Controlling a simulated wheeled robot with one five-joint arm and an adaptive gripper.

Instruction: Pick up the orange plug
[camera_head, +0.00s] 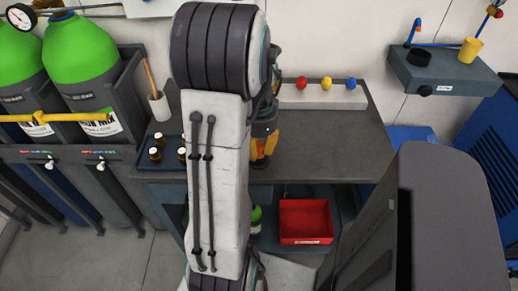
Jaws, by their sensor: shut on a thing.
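The orange plug (259,150) shows as an orange and dark shape just right of my arm, over the front part of the grey workbench (332,151). My arm covers its left side. My gripper (266,128) is at the same place, mostly hidden behind my arm, and is shut on the orange piece. The fingertips cannot be made out clearly. I cannot tell whether the plug touches the bench top.
A pale block (325,97) with red, yellow and blue knobs stands at the bench's back. A blue tray (158,172) with small bottles is at left, beside a white cup (160,107). A red bin (305,221) is below. Green cylinders (80,48) stand left. The bench's right half is clear.

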